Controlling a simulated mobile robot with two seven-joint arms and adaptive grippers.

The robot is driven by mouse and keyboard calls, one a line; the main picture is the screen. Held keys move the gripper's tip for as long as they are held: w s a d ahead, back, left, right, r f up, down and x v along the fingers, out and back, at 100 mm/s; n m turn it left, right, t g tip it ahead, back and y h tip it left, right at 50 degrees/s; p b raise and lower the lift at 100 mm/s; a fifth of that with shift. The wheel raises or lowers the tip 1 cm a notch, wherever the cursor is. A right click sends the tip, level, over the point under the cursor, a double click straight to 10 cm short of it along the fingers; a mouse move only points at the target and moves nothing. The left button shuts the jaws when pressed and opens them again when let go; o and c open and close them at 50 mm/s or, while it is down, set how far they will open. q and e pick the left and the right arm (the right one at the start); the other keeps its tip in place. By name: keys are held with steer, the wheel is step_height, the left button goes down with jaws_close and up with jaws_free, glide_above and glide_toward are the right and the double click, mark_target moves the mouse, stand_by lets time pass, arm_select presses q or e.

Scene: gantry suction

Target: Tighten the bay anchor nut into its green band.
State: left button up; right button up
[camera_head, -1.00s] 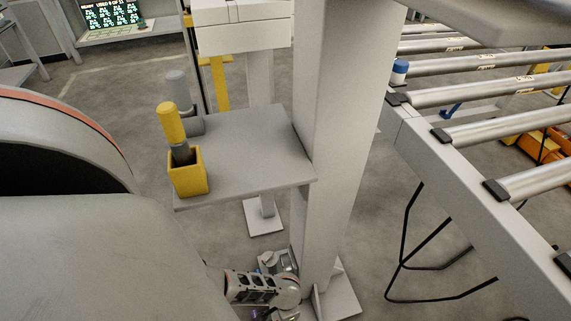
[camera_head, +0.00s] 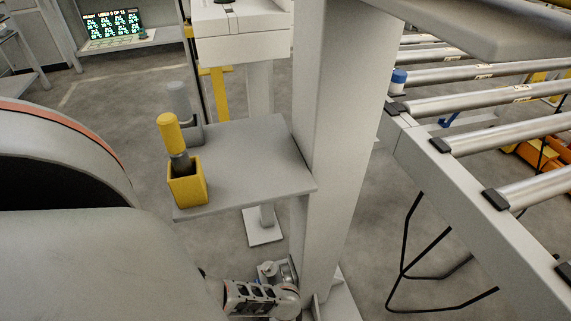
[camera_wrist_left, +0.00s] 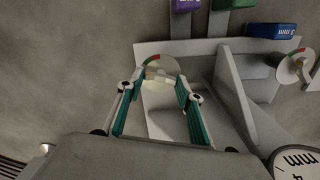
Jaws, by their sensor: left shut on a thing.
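In the left wrist view, my left gripper (camera_wrist_left: 161,84) has its two teal-lined fingers around a small pale tan piece, the anchor nut (camera_wrist_left: 160,77). It is shut on this nut. A round pale dial (camera_wrist_left: 143,67) with a green and red arc lies just behind the nut, on a light grey base plate. The fingers and the nut hide part of the dial, and I see no clear pointer on it. In the head view, only part of my left arm shows low beside the grey column foot; the fingers are not clear there. My right gripper is in neither view.
A second dial (camera_wrist_left: 290,70) with a red and green arc stands at the right of the wrist view. A grey column (camera_head: 345,130) rises beside my arm. A shelf (camera_head: 245,165) carries a yellow holder (camera_head: 188,187) with a yellow-handled tool (camera_head: 169,130). A roller rack (camera_head: 455,205) stands at the right.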

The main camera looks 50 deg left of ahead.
arm_select(q)
steer(key=shift+s+a+f, duration=0.1)
steer(key=shift+s+a, duration=0.05)
steer(key=shift+s, duration=0.1)
steer(key=o, duration=1.1)
steer(key=shift+w, duration=0.1)
steer(key=shift+w, duration=0.1)
steer(key=shift+r, duration=6.05)
